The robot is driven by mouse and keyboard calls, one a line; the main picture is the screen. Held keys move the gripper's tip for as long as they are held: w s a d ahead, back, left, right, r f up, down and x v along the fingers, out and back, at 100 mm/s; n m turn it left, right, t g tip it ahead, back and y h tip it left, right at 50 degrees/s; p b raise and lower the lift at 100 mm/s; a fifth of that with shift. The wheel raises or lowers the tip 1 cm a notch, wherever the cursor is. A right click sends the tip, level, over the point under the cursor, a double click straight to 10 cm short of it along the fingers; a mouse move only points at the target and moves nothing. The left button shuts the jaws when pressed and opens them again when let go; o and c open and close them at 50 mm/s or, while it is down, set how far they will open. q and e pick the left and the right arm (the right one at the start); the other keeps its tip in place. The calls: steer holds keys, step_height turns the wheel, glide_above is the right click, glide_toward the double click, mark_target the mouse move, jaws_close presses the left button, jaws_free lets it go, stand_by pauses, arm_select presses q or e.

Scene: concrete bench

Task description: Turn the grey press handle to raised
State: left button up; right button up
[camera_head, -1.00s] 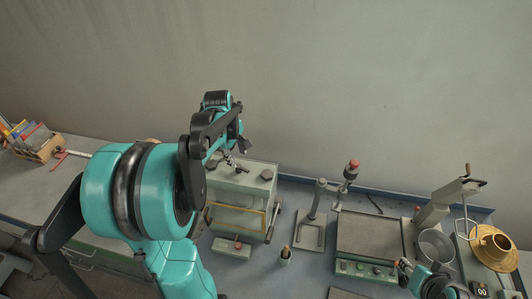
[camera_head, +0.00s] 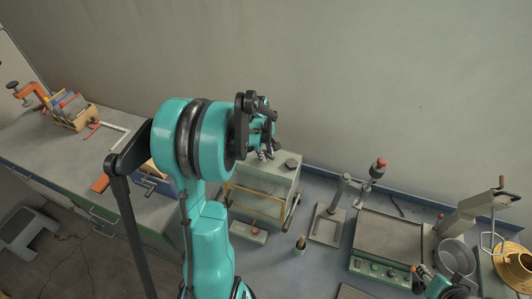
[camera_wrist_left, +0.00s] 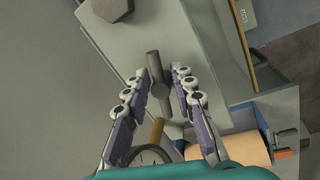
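A dark grey bar handle (camera_wrist_left: 159,84) on a round hub, with a brass-coloured stem, shows in the left wrist view above a pale box top. My left gripper (camera_wrist_left: 163,72) is open, with its fingers on either side of the handle and gaps visible. In the head view my left gripper (camera_head: 264,146) is over the pale box (camera_head: 280,172), and the arm hides the handle. A stand with a grey upright lever (camera_head: 341,190) is to the right; I cannot tell which handle is the press's. My right gripper (camera_head: 420,274) is partly visible at lower right, its fingers unclear.
Right of the box are a red-knobbed lever (camera_head: 378,168), a flat plate unit (camera_head: 388,240), a metal pot (camera_head: 456,256) and an upright machine (camera_head: 478,208). The wall is behind.

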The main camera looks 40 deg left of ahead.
arm_select(q)
jaws_close()
steer(key=shift+w+f+n+b, duration=0.15)
steer(key=shift+n+b, duration=0.5)
steer(key=shift+n, duration=0.15)
steer(key=shift+w+n+y+b, duration=0.1)
steer(key=shift+n+y+b, duration=0.35)
steer(key=shift+n, duration=0.75)
steer(key=o, duration=0.7)
jaws_free()
steer(key=shift+r, duration=0.2)
